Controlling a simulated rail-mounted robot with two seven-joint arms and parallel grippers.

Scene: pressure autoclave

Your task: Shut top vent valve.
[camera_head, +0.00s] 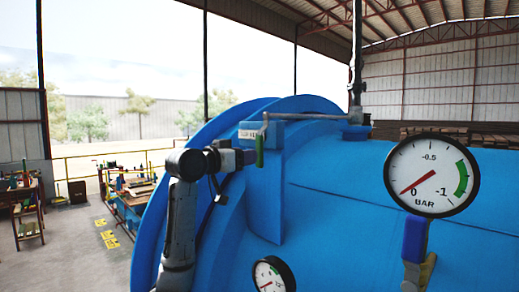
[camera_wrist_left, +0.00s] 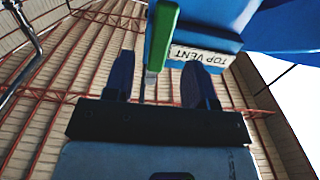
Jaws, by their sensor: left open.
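The top vent valve's green handle (camera_head: 260,150) hangs down from a thin metal lever beside a blue box (camera_head: 262,131) carrying a label plate on the autoclave. In the left wrist view the green handle (camera_wrist_left: 161,36) is at the top, near the "TOP VENT" label (camera_wrist_left: 200,57). My left gripper (camera_head: 250,157) is close to the handle, coming from the left. In the wrist view its two dark fingers (camera_wrist_left: 158,65) are apart, with the handle's lower end in the picture between them. I cannot tell whether they touch it. My right gripper is not in view.
The large blue autoclave body (camera_head: 335,200) fills the centre and right. A pressure gauge (camera_head: 432,175) stands at right above a blue valve handle (camera_head: 414,238). A smaller gauge (camera_head: 270,275) is at the bottom. A pipe (camera_head: 310,116) runs along the top. Workbenches are far left.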

